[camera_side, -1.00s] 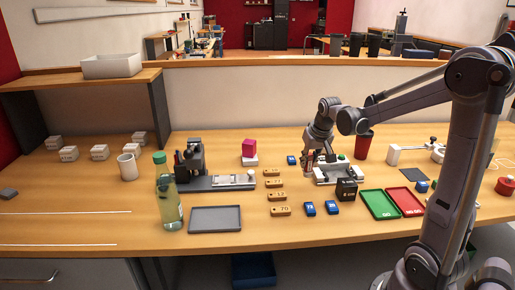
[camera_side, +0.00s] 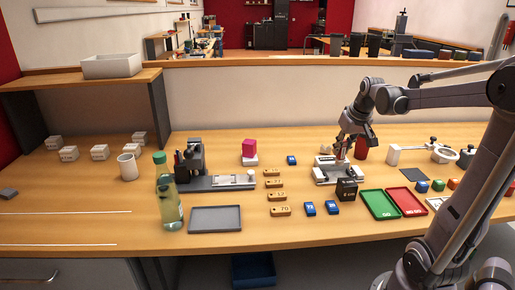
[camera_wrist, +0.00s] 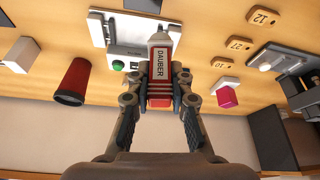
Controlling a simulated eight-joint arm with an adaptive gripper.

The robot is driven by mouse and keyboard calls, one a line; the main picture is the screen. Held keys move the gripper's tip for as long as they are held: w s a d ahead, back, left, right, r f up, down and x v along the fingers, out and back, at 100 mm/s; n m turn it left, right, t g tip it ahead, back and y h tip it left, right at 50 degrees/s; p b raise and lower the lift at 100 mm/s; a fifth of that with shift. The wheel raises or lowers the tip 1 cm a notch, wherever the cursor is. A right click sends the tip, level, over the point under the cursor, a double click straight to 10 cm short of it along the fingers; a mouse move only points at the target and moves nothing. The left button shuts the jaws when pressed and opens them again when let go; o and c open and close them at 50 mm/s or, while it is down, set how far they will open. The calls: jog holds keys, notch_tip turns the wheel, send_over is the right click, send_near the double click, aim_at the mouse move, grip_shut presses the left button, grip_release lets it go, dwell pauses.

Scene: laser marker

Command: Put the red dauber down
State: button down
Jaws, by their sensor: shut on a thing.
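My gripper (camera_wrist: 159,82) is shut on the red dauber (camera_wrist: 159,64), which has a red body, a white label reading DAUBER and a pale tip pointing away from my wrist. In the side view my gripper (camera_side: 343,150) is over the right part of the white and grey fixture (camera_side: 324,177), close to the red cup. The dauber is small there and partly hidden by the fingers. The fixture with its green button (camera_wrist: 118,65) also shows beyond the dauber in the wrist view. I cannot tell the gap between the dauber's tip and the fixture.
A dark red cup (camera_side: 361,149) stands just right of my gripper. A black box (camera_side: 346,190), a green tray (camera_side: 379,205) and a red tray (camera_side: 406,203) are in front. Numbered wooden tags (camera_side: 280,211) and blue tags lie left. Bare table lies behind the fixture.

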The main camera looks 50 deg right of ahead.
jog(key=w+a+n+t+y, duration=0.1)
jog(key=w+a+n, duration=0.2)
jog(key=a, duration=0.6)
jog(key=w+a+n+y, duration=0.2)
jog(key=a+n, duration=0.2)
jog(key=a, duration=0.4)
jog(key=shift+w+a+f, duration=1.1)
jog(key=shift+a+f, duration=0.55)
jog(key=shift+f, duration=0.15)
jog(key=shift+w+a+f, duration=1.05)
jog(key=shift+a+f, duration=0.6)
jog(key=shift+f, duration=0.15)
jog(key=shift+w+a+f, duration=1.1)
jog(key=shift+a+f, duration=0.55)
jog(key=shift+f, duration=0.15)
jog(key=shift+f, duration=0.1)
jog(key=c, duration=1.2)
grip_release()
jog(key=v, duration=1.2)
jog(key=s+a+t, duration=0.1)
jog(key=s, duration=0.1)
jog(key=s+a+f, duration=0.1)
jog(key=s, duration=0.2)
jog(key=s+a+f+t, duration=0.1)
jog(key=s, duration=0.1)
jog(key=shift+s+f+t, duration=0.2)
jog(key=shift+s+t, duration=0.1)
jog(key=shift+s, duration=0.05)
